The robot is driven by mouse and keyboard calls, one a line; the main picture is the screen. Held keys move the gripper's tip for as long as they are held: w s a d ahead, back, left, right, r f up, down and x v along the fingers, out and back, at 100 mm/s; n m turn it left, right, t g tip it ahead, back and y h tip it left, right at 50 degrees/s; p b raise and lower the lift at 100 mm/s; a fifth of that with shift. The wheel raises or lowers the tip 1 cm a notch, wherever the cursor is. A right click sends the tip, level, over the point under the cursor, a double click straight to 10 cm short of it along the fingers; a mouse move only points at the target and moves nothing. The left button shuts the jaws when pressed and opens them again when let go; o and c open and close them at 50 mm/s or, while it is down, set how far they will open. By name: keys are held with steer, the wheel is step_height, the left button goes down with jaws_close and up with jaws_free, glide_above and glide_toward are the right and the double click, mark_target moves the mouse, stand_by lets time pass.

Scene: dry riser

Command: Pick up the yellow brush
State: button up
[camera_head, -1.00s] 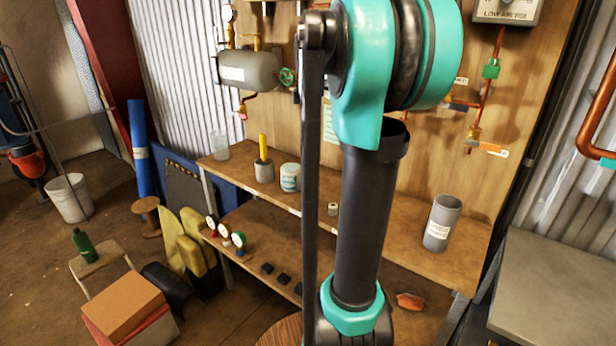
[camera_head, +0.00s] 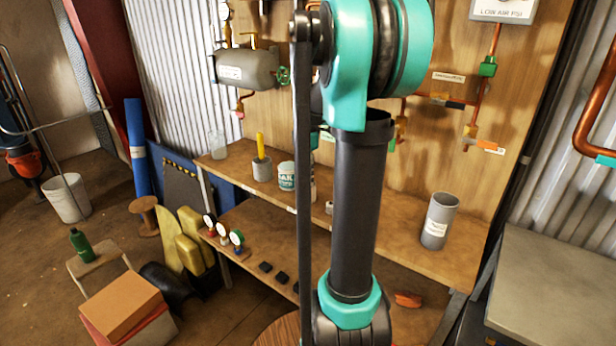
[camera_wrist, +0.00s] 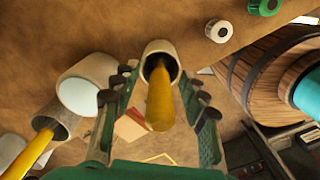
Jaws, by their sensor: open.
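In the wrist view a yellow handle (camera_wrist: 159,98) stands in a pale cup (camera_wrist: 154,48), between the spread fingers of my gripper (camera_wrist: 161,84). A second yellow handle (camera_wrist: 27,155) leans out of a grey cup (camera_wrist: 55,122) at lower left. One yellow handle in a grey cup also shows on the shelf in the head view (camera_head: 260,145). Only handles show, so I cannot tell which is the brush. My gripper is open and holds nothing. In the head view my arm hides the gripper and the nearer cup.
A white tin (camera_wrist: 82,92) stands left of my fingers. A round wooden barrel-like thing (camera_wrist: 262,72) is at right. On the shelf (camera_head: 400,235) a grey labelled tube (camera_head: 439,220) stands to the right and a glass jar (camera_head: 217,145) to the left.

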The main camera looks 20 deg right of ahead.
steer(key=shift+f, duration=0.1)
steer(key=shift+c, duration=0.3)
jaws_close()
step_height(320, 180, up, 20)
stand_by(0.7)
